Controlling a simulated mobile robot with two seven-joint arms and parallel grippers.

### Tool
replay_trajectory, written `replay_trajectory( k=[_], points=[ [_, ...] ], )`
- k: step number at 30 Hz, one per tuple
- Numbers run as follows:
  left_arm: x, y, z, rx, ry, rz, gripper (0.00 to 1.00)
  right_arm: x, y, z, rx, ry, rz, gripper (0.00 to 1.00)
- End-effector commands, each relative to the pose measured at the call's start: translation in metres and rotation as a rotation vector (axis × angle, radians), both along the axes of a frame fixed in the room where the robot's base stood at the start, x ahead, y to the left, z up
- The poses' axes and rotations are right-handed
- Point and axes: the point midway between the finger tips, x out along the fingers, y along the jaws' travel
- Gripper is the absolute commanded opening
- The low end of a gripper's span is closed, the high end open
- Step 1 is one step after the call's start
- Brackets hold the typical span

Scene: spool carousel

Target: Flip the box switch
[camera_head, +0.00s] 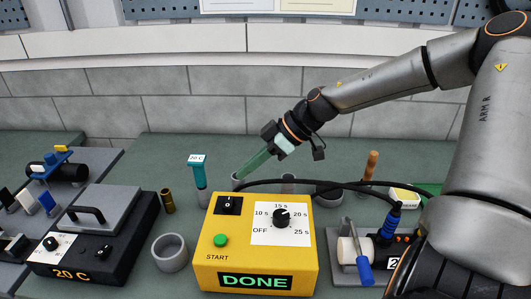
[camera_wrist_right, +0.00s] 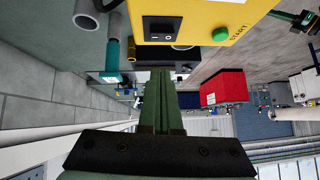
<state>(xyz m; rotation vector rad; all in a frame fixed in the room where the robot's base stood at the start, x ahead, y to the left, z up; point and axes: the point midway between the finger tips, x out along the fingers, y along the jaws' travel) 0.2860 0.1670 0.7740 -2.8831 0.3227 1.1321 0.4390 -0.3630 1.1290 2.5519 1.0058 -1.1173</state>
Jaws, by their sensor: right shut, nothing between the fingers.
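The yellow box (camera_head: 205,250) stands at the front middle of the table. Its black rocker switch (camera_head: 228,205) is at the top left of its upper face; the switch's setting is too small to tell. The box has a green START button (camera_head: 221,240), a timer dial (camera_head: 281,217) and a display reading DONE (camera_head: 255,282). My right gripper (camera_head: 239,175) is shut and empty, its long green fingers pointing down-left behind the box, apart from the switch. In the right wrist view the fingers (camera_wrist_right: 160,76) point toward the switch (camera_wrist_right: 162,30), near the yellow box (camera_wrist_right: 248,9). My left gripper is out of view.
Black cables (camera_head: 330,183) arch behind the box. A grey cup (camera_head: 170,253) and a teal-topped tool (camera_head: 199,175) stand left of it. A black heater (camera_head: 95,245) reading 20 C is farther left. A device with a blue-handled tool (camera_head: 363,262) is at right.

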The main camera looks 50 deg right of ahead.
Motion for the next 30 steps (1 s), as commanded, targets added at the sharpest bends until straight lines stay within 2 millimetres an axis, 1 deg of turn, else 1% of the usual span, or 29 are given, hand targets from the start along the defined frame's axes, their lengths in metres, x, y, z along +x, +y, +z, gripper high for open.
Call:
replay_trajectory(
  k=[1,4,12,17,26,30],
  points=[
    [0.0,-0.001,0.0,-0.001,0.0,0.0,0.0,-0.004,-0.003,0.007,-0.001,-0.005,0.0,0.0],
    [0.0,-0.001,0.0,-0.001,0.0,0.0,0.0,-0.011,-0.01,0.018,-0.002,-0.004,0.001,0.0],
    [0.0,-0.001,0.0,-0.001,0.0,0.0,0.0,-0.028,-0.025,0.038,-0.001,-0.002,0.001,0.0],
    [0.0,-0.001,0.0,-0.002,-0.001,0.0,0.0,-0.031,-0.027,0.042,0.0,-0.001,0.001,0.0],
    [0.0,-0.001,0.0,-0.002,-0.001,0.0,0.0,-0.032,-0.028,0.042,0.0,0.0,0.001,0.0],
    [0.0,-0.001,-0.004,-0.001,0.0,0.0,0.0,-0.031,-0.025,0.041,0.002,-0.002,0.012,0.0]
  ],
)
